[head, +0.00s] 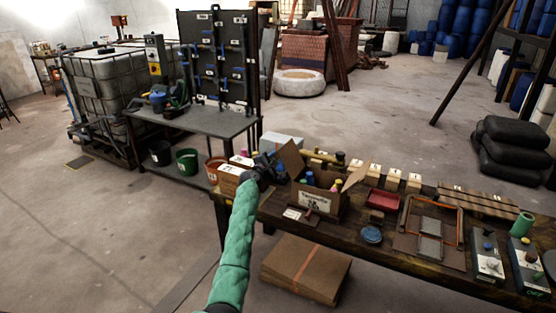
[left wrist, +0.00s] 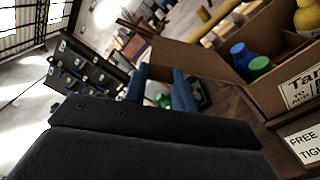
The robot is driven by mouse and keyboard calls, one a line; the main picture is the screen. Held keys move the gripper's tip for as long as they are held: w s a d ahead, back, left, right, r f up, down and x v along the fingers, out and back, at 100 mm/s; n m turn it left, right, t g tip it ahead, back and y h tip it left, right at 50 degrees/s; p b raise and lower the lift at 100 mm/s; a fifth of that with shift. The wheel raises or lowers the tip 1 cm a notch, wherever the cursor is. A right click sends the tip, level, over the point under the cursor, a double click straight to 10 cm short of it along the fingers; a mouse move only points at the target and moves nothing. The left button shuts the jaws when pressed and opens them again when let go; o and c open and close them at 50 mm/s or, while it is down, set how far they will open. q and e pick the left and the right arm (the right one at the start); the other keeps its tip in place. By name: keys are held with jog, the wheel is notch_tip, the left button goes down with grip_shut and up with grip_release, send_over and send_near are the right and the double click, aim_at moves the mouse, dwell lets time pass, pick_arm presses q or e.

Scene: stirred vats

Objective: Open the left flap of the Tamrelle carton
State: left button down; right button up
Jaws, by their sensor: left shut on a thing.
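The Tamrelle carton (head: 322,205) is a brown box with a printed white label, standing on the wooden bench. Its left flap (head: 291,160) stands up and leans outward to the left; the flap also shows in the left wrist view (left wrist: 192,58). Bottles with blue, green, pink and yellow tops are inside the carton. My left gripper (head: 277,165) is at the outer edge of this flap, shut on it, with its blue fingers (left wrist: 160,88) at the flap's edge in the left wrist view. The exact contact is hard to see. My right gripper is in neither view.
The wooden bench (head: 400,263) also holds a red tray (head: 382,201), a blue round lid (head: 371,235), small labelled boxes (head: 393,179) and control boxes (head: 487,262) at right. A white-labelled box (head: 229,180) stands left of the carton. Flat cardboard (head: 305,270) lies below the bench.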

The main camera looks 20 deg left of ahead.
pick_arm(q)
jog(key=shift+a+f, duration=0.15)
jog(key=c, duration=1.2)
grip_release()
jog(key=shift+o, duration=0.4)
jog(key=s+b, duration=0.2)
jog(key=s, duration=0.5)
jog(key=shift+s+a, duration=0.15)
jog(key=shift+s, duration=0.25)
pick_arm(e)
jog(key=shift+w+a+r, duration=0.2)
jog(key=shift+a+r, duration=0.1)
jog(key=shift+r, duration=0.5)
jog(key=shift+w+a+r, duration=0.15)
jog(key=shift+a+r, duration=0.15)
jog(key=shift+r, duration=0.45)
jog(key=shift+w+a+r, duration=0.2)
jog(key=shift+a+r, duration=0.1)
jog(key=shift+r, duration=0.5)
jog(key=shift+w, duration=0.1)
